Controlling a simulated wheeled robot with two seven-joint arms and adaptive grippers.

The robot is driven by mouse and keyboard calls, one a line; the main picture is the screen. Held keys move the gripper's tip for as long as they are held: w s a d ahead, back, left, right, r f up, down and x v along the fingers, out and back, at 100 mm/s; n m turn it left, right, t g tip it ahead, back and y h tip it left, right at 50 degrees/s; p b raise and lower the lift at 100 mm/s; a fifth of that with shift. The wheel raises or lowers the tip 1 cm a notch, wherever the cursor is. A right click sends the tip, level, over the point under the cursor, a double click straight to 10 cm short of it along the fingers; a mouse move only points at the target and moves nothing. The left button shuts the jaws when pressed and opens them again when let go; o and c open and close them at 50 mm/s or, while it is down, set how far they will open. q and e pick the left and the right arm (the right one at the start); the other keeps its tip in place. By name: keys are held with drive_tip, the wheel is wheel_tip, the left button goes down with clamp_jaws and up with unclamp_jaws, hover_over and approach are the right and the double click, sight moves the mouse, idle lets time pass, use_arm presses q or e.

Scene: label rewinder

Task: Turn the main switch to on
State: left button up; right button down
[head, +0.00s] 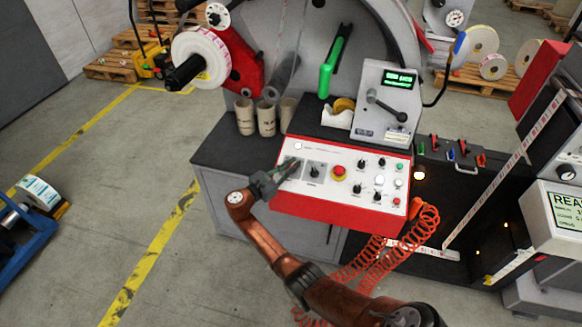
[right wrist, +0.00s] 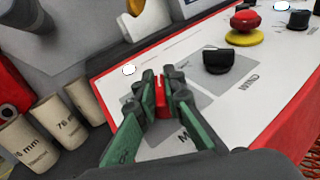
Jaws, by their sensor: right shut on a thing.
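The main switch (right wrist: 160,94) is a red handle with a white line on a grey plate of the control panel. It stands at the left end of the panel, and its label is mostly covered by my gripper. My right gripper (head: 287,170) reaches the panel's left end in the head view and covers the switch there. In the right wrist view its green-sided fingers (right wrist: 161,96) are shut on the red handle, one on each side. The white line runs roughly upright in that picture. I cannot read the on or off marks. My left gripper is not in view.
Beside the switch are a black knob (right wrist: 217,61) and a red emergency button (head: 339,171) on a yellow ring. Cardboard cores (head: 266,118) stand behind the panel. An orange coiled hose (head: 385,252) hangs in front.

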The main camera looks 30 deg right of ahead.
idle(0.4)
drive_tip(key=c, duration=2)
unclamp_jaws()
drive_tip(key=shift+a, duration=0.25)
drive_tip(key=a, duration=0.3)
drive_tip(key=s+a, duration=0.1)
drive_tip(key=a, duration=0.3)
drive_tip(key=s+a, duration=0.1)
drive_tip(key=a, duration=0.3)
drive_tip(key=shift+s+a, duration=0.1)
drive_tip(key=shift+a, duration=0.05)
drive_tip(key=shift+s, duration=0.1)
